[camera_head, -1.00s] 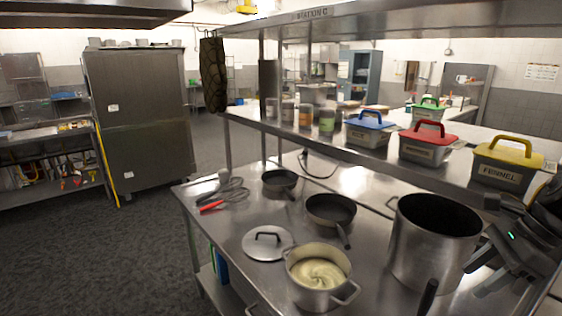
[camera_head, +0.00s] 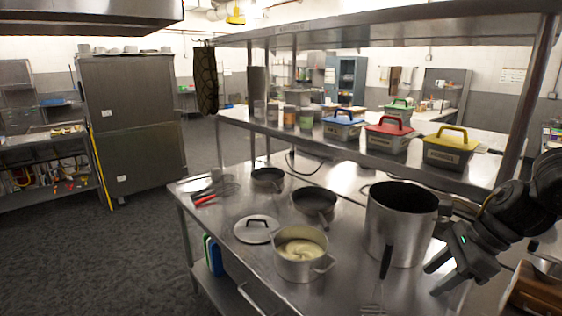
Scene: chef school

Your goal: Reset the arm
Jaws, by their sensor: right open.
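My right arm (camera_head: 522,205) comes in from the right side, black and grey with a small green light. Its gripper (camera_head: 434,279) is open, with two dark fingers pointing left and down over the steel counter (camera_head: 345,270). The fingers look empty and are right of the tall steel pot (camera_head: 393,235); I cannot tell the exact gap between them and the pot. My left arm and gripper are not in view.
A pot of creamy food (camera_head: 300,248), a lid (camera_head: 257,229), two pans (camera_head: 314,202) and a whisk (camera_head: 229,187) are on the counter. Lidded bins (camera_head: 444,154) line the shelf above. Floor (camera_head: 110,260) at left is clear.

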